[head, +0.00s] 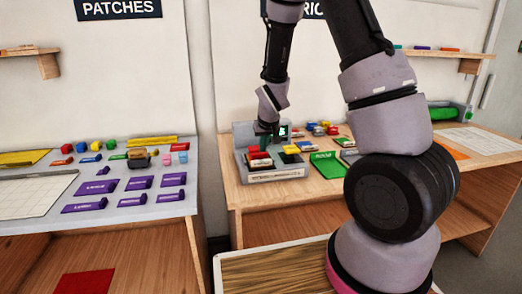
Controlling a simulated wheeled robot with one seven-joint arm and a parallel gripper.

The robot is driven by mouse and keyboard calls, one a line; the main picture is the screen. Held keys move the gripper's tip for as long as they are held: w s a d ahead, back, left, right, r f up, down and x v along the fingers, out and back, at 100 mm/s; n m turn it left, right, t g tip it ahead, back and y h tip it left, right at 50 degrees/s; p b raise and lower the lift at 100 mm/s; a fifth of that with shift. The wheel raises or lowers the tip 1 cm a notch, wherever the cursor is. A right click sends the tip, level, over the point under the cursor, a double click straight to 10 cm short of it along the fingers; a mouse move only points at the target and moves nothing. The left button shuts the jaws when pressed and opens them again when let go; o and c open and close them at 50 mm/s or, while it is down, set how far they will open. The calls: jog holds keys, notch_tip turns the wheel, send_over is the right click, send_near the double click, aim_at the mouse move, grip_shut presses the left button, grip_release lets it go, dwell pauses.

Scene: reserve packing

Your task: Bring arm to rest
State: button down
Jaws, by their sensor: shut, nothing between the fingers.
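My arm (388,130) rises from the lower right of the head view, bends over the top edge of the picture and hangs down to the right-hand table. My gripper (268,133) is at the lower end of the arm, pointing down just above or at the grey tray (278,173) on that table. The gripper is small in the picture and shut, with nothing seen held in it. Small red, yellow and dark blocks (259,156) lie in the tray close below the gripper. Whether the fingertips touch anything is too small to tell.
A green mat (325,165) and several coloured blocks lie right of the tray. The left table (140,208) holds purple labelled pieces, blocks and a white grid sheet (35,194). A gap separates the two tables. Wall shelves (48,66) stand at both sides.

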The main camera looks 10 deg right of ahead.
jog(key=s+f, duration=0.2)
jog(key=s, duration=0.5)
jog(key=s+d+r+m+y, duration=0.1)
jog(key=s+d+r, duration=0.1)
jog(key=r, duration=0.7)
jog(key=s+d+r+m, duration=0.1)
jog(key=s+r+m, duration=0.15)
jog(key=r, duration=0.65)
jog(key=s+d+r+t+y, duration=0.1)
jog(key=s+r, duration=1.2)
jog(key=s, duration=0.2)
jog(key=shift+s+d+r+m, duration=0.25)
jog(key=shift+d+m, duration=0.1)
jog(key=shift+d, duration=0.05)
